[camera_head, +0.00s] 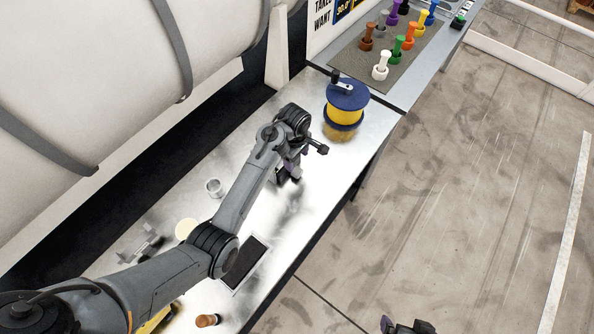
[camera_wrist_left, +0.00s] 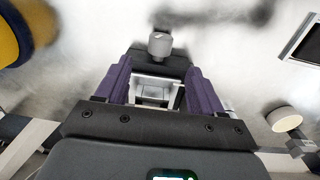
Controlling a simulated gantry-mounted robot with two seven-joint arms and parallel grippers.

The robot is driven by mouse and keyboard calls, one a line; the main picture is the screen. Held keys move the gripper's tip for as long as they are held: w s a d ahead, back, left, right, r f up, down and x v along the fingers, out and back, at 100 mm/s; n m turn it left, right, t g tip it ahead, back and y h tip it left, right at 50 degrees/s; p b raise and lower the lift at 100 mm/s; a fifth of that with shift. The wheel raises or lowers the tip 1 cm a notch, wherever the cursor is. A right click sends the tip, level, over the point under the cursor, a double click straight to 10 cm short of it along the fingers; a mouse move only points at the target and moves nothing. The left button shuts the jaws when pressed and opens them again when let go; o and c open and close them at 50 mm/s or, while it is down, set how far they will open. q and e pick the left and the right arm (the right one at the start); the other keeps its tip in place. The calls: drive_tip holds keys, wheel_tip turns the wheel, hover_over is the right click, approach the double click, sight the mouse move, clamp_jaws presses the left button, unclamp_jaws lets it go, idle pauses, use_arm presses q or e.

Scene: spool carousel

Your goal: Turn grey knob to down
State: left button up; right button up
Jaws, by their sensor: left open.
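A small grey knob (camera_wrist_left: 160,45) shows in the left wrist view, just beyond the fingertips, on or beside a dark block between them. I cannot tell its pointing direction. My left gripper (camera_wrist_left: 158,68) has its two purple fingers apart, with nothing clasped between them; the knob lies outside the gap. In the head view my left gripper (camera_head: 290,177) is low over the middle of the metal bench, and the arm hides the knob there. A dark part of my right gripper (camera_head: 408,327) shows at the bottom edge.
A blue and yellow spool (camera_head: 345,112) stands on the bench (camera_head: 320,190) beyond the gripper. A dark panel (camera_head: 245,262), a cream disc (camera_head: 186,229) and a clear cup (camera_head: 214,187) are nearer. Coloured pegs stand on a grey mat (camera_head: 350,62) at the back. A white tank borders the left.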

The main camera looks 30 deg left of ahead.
sight(296, 172)
use_arm(q)
wheel_tip(296, 172, down, 9)
drive_tip(key=shift+w+b, duration=0.1)
drive_tip(key=shift+b, duration=0.25)
drive_tip(key=c, duration=1.1)
drive_tip(key=t+p, duration=0.1)
drive_tip(key=p, duration=0.1)
drive_tip(key=t+p, duration=0.1)
drive_tip(key=p, duration=0.1)
drive_tip(key=shift+s+r+h, duration=0.2)
drive_tip(key=shift+s+h, duration=0.1)
drive_tip(key=shift+s, duration=0.05)
drive_tip(key=shift+f+t+p, duration=0.2)
drive_tip(key=shift+t+p, duration=0.35)
drive_tip(key=shift+t, duration=0.25)
drive_tip(key=shift+f+t, duration=0.1)
drive_tip(key=shift+t, duration=0.3)
drive_tip(key=o, duration=1.1)
